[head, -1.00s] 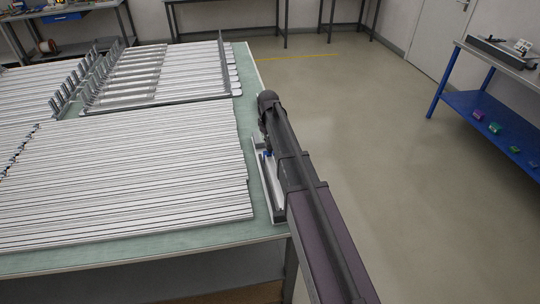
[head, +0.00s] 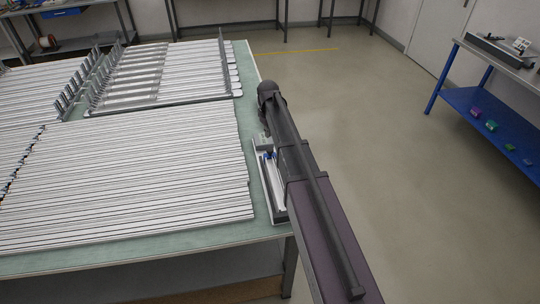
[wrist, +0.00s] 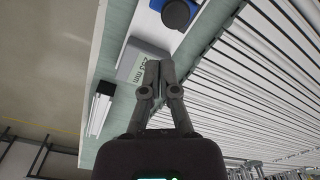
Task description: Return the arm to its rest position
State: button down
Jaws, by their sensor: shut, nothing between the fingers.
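My arm (head: 305,180) reaches from the bottom of the head view up over the right edge of the table. My gripper is hidden in the head view. In the wrist view my gripper (wrist: 159,68) has its two fingers together with nothing between them. The fingertips appear in front of a grey block (wrist: 133,58) with a pale green label ending in "mm". From this view I cannot tell the gap between them.
Rows of aluminium profiles (head: 120,170) cover most of the green-topped table (head: 262,218). A tray (head: 277,208) lies at its right edge, partly behind my arm. A blue and black item (wrist: 178,12) is near the block. A blue-shelved bench (head: 495,125) stands right; floor between is open.

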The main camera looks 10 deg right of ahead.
jog(key=shift+s, duration=0.1)
dwell(0.5)
jog(key=s+m, duration=0.2)
jog(key=s, duration=0.7)
jog(key=s+m, duration=0.2)
jog(key=s, duration=0.7)
jog(key=s+m, duration=0.2)
jog(key=s, duration=0.7)
jog(key=shift+s+a, duration=0.2)
jog(key=shift+a, duration=0.05)
